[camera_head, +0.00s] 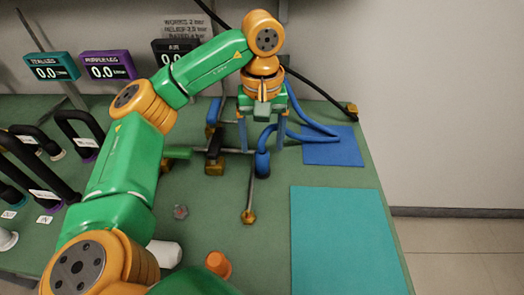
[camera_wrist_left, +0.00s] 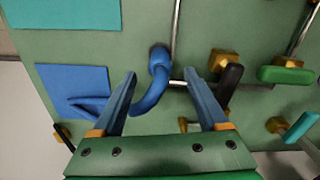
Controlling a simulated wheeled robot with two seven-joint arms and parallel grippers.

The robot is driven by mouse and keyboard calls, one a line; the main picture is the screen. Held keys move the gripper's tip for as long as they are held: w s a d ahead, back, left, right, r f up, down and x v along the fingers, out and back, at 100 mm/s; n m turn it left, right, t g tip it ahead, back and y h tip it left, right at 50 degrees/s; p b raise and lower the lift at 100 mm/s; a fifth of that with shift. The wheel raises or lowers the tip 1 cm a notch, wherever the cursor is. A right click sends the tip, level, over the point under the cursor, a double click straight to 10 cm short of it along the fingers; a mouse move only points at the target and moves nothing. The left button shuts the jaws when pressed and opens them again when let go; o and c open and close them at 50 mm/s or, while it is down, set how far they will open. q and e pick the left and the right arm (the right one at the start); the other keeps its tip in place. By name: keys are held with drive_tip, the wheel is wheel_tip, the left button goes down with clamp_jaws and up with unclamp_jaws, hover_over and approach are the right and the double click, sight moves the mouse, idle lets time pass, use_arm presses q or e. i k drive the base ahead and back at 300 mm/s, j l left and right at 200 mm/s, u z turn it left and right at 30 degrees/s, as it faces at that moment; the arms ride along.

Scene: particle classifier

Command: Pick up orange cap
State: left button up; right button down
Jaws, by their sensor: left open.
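The orange cap (camera_head: 217,264) stands on the green table near its front edge in the head view, just right of my left arm's lower part. It does not show in the left wrist view. My left gripper (camera_head: 262,140) is at the back of the table, far behind the cap, pointing down with its blue fingers apart. In the left wrist view the open fingers (camera_wrist_left: 161,85) have a blue hose (camera_wrist_left: 152,95) with a blue end behind the gap between them; I see no grip on it. My right gripper is not in view.
Metal pipes with brass fittings (camera_head: 249,216) and the blue hose lie near the gripper. A blue mat (camera_head: 334,146) and teal mat (camera_head: 345,240) are on the right. A white cylinder (camera_head: 165,253) lies left of the cap. Black handles (camera_head: 80,130) and displays (camera_head: 108,66) fill the left.

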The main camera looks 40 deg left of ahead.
sight(215, 260)
drive_tip(key=k, duration=1.5)
